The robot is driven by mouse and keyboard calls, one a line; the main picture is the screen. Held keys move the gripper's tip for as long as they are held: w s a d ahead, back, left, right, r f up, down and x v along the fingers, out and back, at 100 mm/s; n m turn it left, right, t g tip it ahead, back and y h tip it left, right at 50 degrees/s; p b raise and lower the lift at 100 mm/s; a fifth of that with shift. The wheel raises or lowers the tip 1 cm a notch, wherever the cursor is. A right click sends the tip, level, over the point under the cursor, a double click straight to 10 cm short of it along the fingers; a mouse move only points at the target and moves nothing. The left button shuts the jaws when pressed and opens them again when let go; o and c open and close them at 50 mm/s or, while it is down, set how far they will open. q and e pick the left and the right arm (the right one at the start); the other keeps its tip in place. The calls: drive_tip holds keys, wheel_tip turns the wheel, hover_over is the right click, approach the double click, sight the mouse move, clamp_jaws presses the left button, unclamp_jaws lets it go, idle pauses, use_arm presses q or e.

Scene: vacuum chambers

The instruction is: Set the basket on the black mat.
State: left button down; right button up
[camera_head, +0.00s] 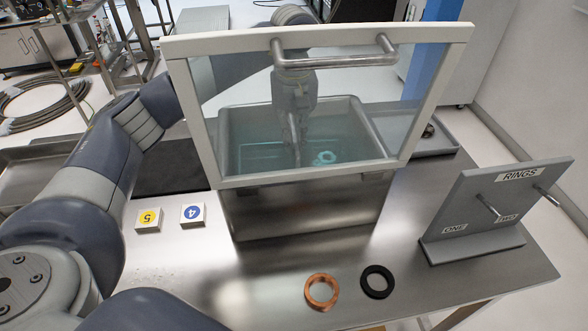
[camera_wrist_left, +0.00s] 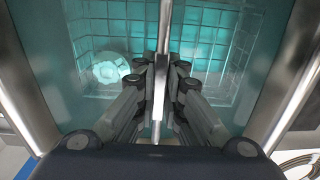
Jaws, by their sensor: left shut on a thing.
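The wire basket (camera_wrist_left: 205,50) sits in the teal-tinted tank (camera_head: 228,135), with a pale ring-shaped part (camera_wrist_left: 108,70) inside it. The basket also shows through the clear raised lid (camera_head: 318,32) in the head view (camera_head: 262,152). My left gripper (camera_head: 297,150) reaches down behind the lid into the tank. In the wrist view its fingers (camera_wrist_left: 160,85) are shut on the basket's upright metal handle bar (camera_wrist_left: 164,35). The black mat (camera_head: 172,168) lies left of the tank, partly hidden by my left arm. My right gripper is out of view.
Blocks marked 5 (camera_head: 148,220) and 4 (camera_head: 192,215) stand left in front of the tank. A copper ring (camera_head: 321,292) and a black ring (camera_head: 377,282) lie in front. A RINGS stand (camera_head: 475,215) is at right. A grey tray (camera_head: 440,142) stands behind it.

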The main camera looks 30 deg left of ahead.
use_arm(q)
wheel_tip(320, 180, up, 17)
drive_tip(key=p, duration=1.1)
idle(1.3)
idle(0.5)
